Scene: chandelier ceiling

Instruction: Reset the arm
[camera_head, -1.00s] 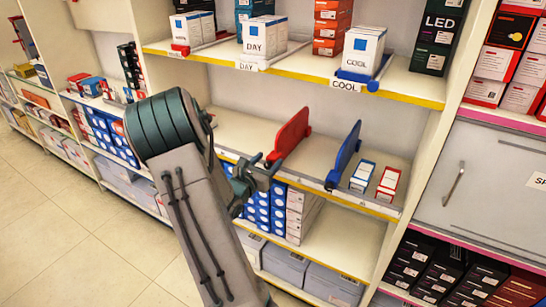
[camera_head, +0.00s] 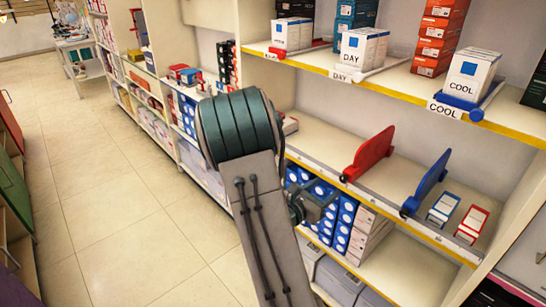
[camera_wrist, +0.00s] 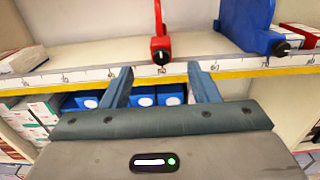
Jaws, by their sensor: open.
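My gripper (camera_wrist: 158,88) is open and empty in the wrist view, its two fingers spread apart in front of the shelf's front edge. In the head view my arm rises from the bottom and bends at a large green joint, and the gripper shows only partly behind it, near the blue and white boxes. A red divider (camera_head: 369,153) stands on the middle shelf beyond the gripper; it also shows in the wrist view (camera_wrist: 160,45), above the gap between the fingers. A blue divider (camera_head: 427,182) stands to its right.
Two small boxes, one blue and white (camera_head: 443,208) and one red and white (camera_head: 472,222), lie right of the blue divider. Stacked blue and white boxes (camera_head: 345,219) fill the lower shelf. The upper shelf (camera_head: 400,85) holds labelled bulb boxes. The tiled floor (camera_head: 120,190) at left is clear.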

